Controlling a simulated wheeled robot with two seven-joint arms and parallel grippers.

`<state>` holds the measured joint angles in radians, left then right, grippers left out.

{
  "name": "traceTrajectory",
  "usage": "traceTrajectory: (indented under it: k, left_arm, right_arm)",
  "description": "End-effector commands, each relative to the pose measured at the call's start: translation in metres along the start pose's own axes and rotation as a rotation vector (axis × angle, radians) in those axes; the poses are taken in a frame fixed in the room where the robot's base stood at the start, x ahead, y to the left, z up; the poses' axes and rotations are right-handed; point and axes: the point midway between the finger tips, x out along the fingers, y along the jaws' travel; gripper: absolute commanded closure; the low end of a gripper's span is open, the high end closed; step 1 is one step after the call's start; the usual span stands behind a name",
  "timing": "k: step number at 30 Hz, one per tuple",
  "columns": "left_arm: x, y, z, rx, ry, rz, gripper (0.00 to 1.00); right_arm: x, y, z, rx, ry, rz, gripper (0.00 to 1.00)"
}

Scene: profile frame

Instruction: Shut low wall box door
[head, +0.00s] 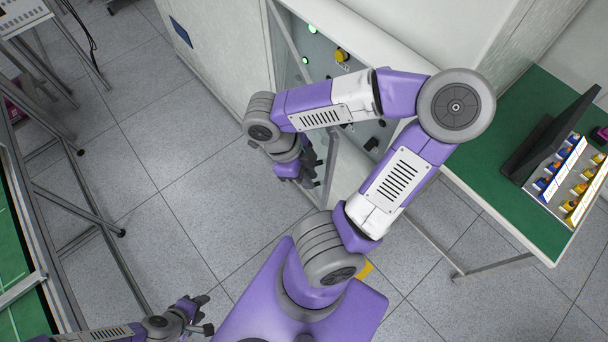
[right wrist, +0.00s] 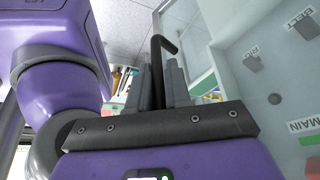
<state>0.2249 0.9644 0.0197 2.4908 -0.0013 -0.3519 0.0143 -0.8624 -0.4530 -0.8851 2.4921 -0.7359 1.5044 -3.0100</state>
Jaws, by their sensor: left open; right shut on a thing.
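The low wall box (head: 360,30) is a pale cabinet at the top middle of the head view. Its panel with green lamps and a yellow knob shows behind a thin metal door frame (head: 281,45). My right arm covers much of the box, so how far the door stands open is unclear. My right gripper (head: 308,168) is by the lower end of the frame. In the right wrist view its fingers (right wrist: 164,85) are shut on a black bent handle (right wrist: 157,45). My left gripper (head: 203,304) is open and empty, low in the head view, away from the box.
A green-topped table (head: 540,225) with a black screen (head: 545,135) and a tray of small bottles stands at the right. A metal-framed bench (head: 25,235) stands at the left. Tiled floor between bench and box is clear.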

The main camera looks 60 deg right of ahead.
Motion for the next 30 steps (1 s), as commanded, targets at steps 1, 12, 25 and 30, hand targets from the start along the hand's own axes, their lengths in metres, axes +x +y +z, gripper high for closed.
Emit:
traceTrajectory:
  k: [1, 12, 25, 30]
  left_arm:
    - [-0.0012, 0.0005, 0.0, 0.0, 0.0, 0.0, 0.57]
    - [-0.0013, 0.0005, 0.0, 0.0, 0.0, 0.0, 0.57]
    - [-0.0009, 0.0003, 0.0, 0.0, 0.0, 0.0, 0.57]
    - [-0.001, 0.0004, 0.0, 0.0, 0.0, 0.0, 0.57]
  right_arm:
    - [-0.0037, -0.0026, 0.0002, 0.0, -0.004, -0.007, 1.0]
    - [-0.0033, -0.0039, -0.0007, -0.002, -0.001, -0.01, 1.0]
    - [-0.0017, -0.0029, -0.0007, -0.003, -0.001, -0.006, 0.62]
    - [-0.004, -0.0026, -0.0005, -0.003, -0.001, -0.005, 0.62]
